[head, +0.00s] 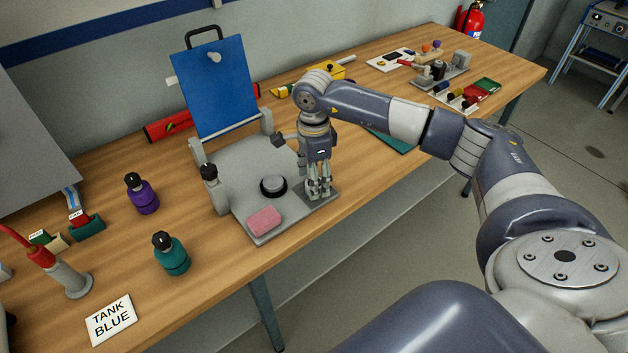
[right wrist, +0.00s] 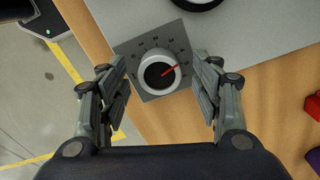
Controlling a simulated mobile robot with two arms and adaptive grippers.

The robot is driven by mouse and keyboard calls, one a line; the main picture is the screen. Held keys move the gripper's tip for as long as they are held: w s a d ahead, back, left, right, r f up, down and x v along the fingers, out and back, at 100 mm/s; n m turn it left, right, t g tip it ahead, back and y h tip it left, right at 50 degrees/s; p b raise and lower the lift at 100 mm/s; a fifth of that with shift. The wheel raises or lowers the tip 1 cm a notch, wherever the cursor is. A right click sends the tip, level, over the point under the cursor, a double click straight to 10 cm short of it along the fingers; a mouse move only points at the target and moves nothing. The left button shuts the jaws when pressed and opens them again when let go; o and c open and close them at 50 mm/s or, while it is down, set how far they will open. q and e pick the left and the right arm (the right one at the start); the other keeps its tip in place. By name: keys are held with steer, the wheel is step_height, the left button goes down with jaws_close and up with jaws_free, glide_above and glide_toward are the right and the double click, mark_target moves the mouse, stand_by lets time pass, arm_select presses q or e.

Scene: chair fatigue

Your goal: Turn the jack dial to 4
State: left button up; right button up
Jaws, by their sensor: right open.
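The jack dial (right wrist: 159,72) is a round pale knob with a dark centre and a red pointer, set on a grey square plate (right wrist: 130,50) with small marks around it. My left gripper is not in view.
A "TANK BLUE" card (head: 111,318) lies near the table's front edge.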

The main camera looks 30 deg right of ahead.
step_height(320, 180, up, 10)
steer(key=shift+r, duration=0.25)
stand_by(0.6)
